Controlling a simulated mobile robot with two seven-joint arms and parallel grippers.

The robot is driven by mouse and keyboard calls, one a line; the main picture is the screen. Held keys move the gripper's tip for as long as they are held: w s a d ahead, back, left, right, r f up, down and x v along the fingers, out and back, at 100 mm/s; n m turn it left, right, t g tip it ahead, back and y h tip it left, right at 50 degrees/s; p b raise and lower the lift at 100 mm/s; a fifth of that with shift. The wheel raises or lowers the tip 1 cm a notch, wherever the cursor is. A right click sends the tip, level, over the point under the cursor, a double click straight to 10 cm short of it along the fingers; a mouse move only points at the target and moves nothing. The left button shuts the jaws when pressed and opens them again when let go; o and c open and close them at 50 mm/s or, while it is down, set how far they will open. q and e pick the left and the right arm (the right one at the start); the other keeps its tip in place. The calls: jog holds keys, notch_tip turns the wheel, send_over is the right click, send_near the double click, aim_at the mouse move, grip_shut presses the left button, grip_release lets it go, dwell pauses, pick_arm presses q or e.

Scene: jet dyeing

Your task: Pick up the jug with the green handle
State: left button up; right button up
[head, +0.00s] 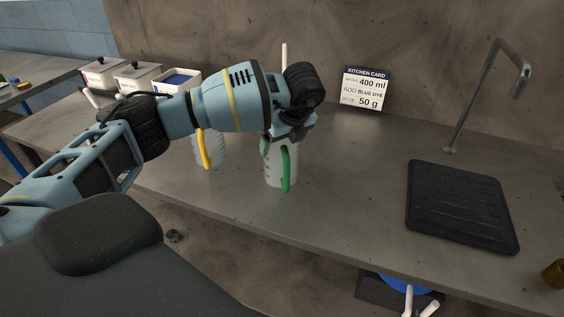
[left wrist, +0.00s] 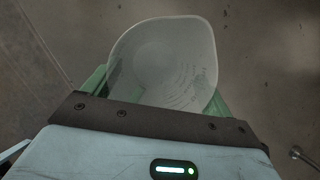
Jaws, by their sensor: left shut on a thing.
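The jug with the green handle (head: 273,174) is white, translucent and upright at the middle of the counter. Its green handle (head: 286,172) faces me. My left gripper (head: 280,142) is at the jug's upper part and is shut on it, hiding the rim in the head view. In the left wrist view the jug (left wrist: 165,60) lies between green parts at both sides, and I look into its empty-looking inside with measuring marks. I cannot tell whether its base touches the counter. My right gripper is not in view.
A jug with a yellow handle (head: 217,147) stands just left, partly behind my arm. White containers (head: 138,77) stand at the back left. A card (head: 365,88) leans on the wall. A black mat (head: 460,206) and a tap (head: 480,90) are at the right. The counter between is clear.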

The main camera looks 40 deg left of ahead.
aim_at(287, 152)
pick_arm(q)
jog(key=shift+c, duration=0.7)
jog(key=shift+r, duration=0.1)
jog(key=s+d+r, duration=0.2)
jog(key=s+d, duration=0.1)
jog(key=s+d+r, duration=0.2)
jog(key=shift+s+d, duration=0.1)
jog(key=shift+d, duration=0.1)
jog(key=s+d+p, duration=0.1)
jog(key=s+d, duration=0.5)
jog(key=shift+r+p, duration=0.35)
jog(key=shift+r, duration=0.05)
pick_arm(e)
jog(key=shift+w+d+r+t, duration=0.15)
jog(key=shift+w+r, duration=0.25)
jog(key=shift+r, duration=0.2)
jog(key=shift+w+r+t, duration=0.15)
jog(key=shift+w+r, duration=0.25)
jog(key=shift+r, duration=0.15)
